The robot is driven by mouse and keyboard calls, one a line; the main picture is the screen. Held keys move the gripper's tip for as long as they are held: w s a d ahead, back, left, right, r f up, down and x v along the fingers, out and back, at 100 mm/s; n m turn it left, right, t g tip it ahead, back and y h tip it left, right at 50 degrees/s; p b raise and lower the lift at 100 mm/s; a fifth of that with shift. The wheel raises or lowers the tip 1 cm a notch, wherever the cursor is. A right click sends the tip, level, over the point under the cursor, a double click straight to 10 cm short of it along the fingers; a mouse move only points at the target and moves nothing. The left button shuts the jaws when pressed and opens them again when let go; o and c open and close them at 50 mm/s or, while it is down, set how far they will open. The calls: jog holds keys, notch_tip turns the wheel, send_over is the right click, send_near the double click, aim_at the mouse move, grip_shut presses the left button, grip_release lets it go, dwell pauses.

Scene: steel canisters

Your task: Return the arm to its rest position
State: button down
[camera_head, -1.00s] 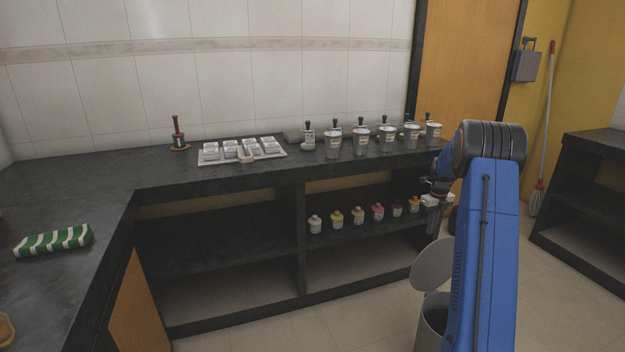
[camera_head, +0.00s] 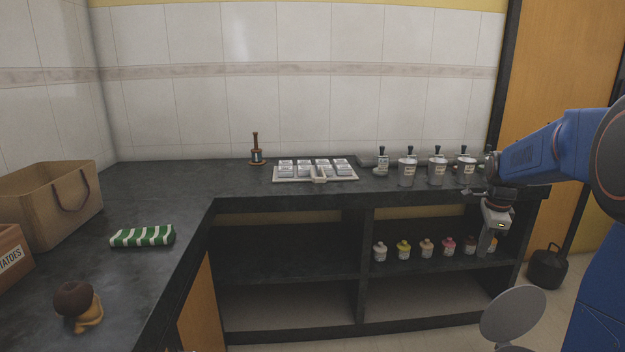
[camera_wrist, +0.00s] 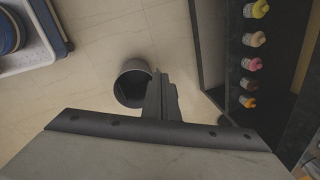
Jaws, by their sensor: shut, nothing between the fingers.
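My gripper (camera_head: 487,246) hangs at the right in the head view, in front of the counter's right end. Its fingers point down and are shut with nothing between them. In the wrist view the closed fingers (camera_wrist: 161,92) show in the middle, above the floor. Steel canisters (camera_head: 437,171) with labels and dark handles stand in a row on the counter (camera_head: 170,184). My arm hides part of the right end of that row.
Small bottles (camera_head: 404,250) line the shelf beneath the counter. A round bin (camera_wrist: 134,84) stands on the floor below my gripper, its lid (camera_head: 513,312) raised. A tray (camera_head: 315,174), a striped green cloth (camera_head: 143,236) and a paper bag (camera_head: 47,207) are on the counter.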

jog(key=s+a+r+n+t, duration=0.1)
jog(key=s+a+r+n, duration=0.2)
jog(key=s+a+n, duration=0.35)
jog(key=s+a+r+n, duration=0.2)
jog(key=s+a+n, duration=0.2)
jog(key=s+a, duration=0.5)
jog(key=s+a+f+n+t, duration=0.1)
jog(key=s+n, duration=0.4)
jog(key=s, duration=0.5)
jog(key=s+a+f+n, duration=0.3)
jog(key=s+n, duration=0.3)
jog(key=s, duration=0.4)
jog(key=shift+a+f+t+y, duration=0.3)
jog(key=shift+a+f+t, duration=0.1)
jog(key=shift+f, duration=0.15)
